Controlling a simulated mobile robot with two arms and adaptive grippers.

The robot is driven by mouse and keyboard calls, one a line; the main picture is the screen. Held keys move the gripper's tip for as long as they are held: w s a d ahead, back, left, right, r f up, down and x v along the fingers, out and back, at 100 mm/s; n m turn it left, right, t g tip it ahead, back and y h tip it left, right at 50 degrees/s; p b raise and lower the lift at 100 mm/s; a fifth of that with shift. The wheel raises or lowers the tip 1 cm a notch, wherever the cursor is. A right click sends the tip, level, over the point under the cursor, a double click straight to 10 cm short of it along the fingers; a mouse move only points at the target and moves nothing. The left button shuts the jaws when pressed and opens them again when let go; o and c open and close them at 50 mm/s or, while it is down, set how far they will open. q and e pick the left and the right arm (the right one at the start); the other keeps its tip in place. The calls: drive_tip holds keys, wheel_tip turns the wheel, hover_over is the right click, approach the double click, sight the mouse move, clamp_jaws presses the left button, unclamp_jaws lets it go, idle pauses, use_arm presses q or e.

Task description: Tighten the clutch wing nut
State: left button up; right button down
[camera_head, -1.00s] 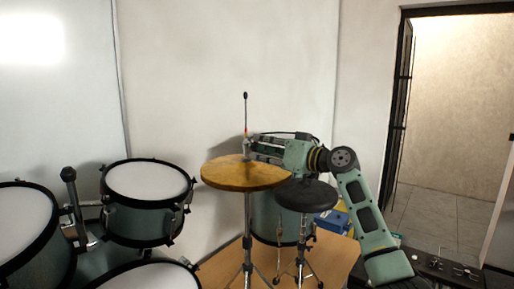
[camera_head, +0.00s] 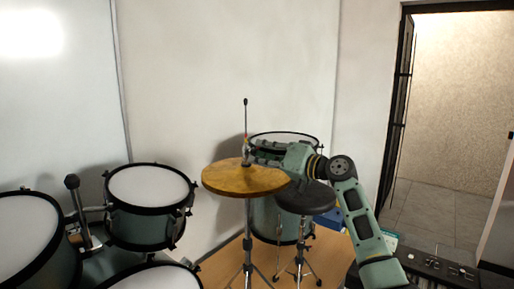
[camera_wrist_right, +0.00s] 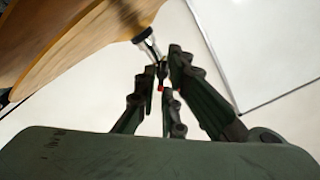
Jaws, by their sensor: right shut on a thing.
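The hi-hat cymbals (camera_head: 245,178) sit on their stand, with the thin upright rod (camera_head: 246,118) rising above them. The clutch (camera_wrist_right: 147,40) shows in the wrist view as a bright metal piece at the cymbals' middle. My right gripper (camera_head: 248,152) reaches in from the right, just above the top cymbal, with its fingers at the clutch. In the wrist view my right gripper (camera_wrist_right: 160,68) has its fingers closed in around the clutch's wing nut, which they mostly hide. A small red spot shows between the fingers. My left gripper is not in view.
A round black stool seat (camera_head: 305,195) stands right of the cymbals, under my right arm. A green drum (camera_head: 267,222) stands behind. More drums (camera_head: 148,188) fill the left. A black device (camera_head: 440,268) is at the lower right. A doorway opens at the right.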

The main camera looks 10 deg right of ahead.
drive_tip(key=shift+a, duration=0.1)
drive_tip(key=m+p, duration=0.2)
drive_tip(key=p, duration=0.1)
drive_tip(key=shift+r+m+p, duration=0.3)
drive_tip(key=shift+r+m, duration=0.05)
drive_tip(key=shift+m, duration=0.05)
drive_tip(key=shift+m+p, duration=0.3)
drive_tip(key=shift+m, duration=0.1)
drive_tip(key=shift+s+f+m, duration=0.1)
drive_tip(key=shift+f+m, duration=0.05)
drive_tip(key=shift+m, duration=0.25)
drive_tip(key=shift+f, duration=0.15)
